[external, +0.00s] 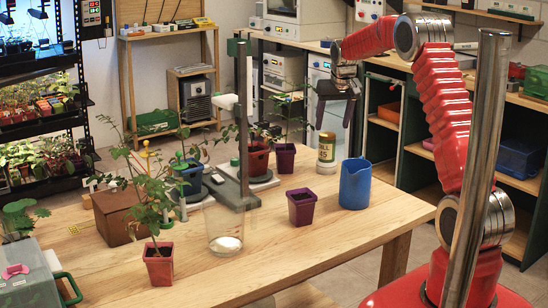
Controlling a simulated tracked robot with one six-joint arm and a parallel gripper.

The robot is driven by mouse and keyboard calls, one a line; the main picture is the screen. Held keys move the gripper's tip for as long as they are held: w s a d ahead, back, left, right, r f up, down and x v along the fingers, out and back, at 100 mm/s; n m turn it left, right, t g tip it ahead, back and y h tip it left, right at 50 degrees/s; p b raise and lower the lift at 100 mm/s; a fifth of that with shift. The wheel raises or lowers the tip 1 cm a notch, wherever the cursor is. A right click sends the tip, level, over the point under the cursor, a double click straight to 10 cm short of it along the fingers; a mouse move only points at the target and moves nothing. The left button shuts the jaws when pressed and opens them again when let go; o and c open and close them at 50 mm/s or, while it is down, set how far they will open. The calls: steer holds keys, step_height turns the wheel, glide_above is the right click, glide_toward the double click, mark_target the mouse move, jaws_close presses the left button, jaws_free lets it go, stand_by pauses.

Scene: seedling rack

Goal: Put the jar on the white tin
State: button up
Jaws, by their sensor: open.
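A small round container (326,149) stands upright near the table's far right edge. It has a yellow-brown upper part with a pale marking and a whitish lower part. I cannot tell whether it is one piece or the jar resting on the white tin. My gripper (334,112) is open, pointing down just above and slightly right of it in the picture. No object shows between the dark fingers, and the gripper appears apart from the container. A clear glass vessel (223,226) with pale contents at its bottom stands near the table's front middle.
A blue pitcher (355,184) and a purple pot (301,208) stand in front of the container. A purple pot (286,158) with a plant is to its left. A grey stand (240,184) rises mid-table. The table's front right (320,243) is clear.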

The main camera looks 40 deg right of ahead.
stand_by(0.4)
steer(key=s+a+r+n, duration=0.1)
steer(key=s+a+r, duration=0.5)
steer(key=s+a, duration=0.25)
steer(key=s+a+r+n, duration=0.1)
steer(key=s+a+r, duration=0.6)
steer(key=s, duration=0.3)
steer(key=s+a+f+n+y, duration=0.1)
steer(key=s+a, duration=0.3)
steer(key=s, duration=0.7)
steer(key=s+a+f+n+t, duration=0.1)
steer(key=s+a, duration=0.3)
steer(key=s, duration=0.8)
steer(key=shift+a+f+y, duration=0.15)
steer(key=shift+f+y, duration=0.25)
steer(key=shift+f, duration=0.5)
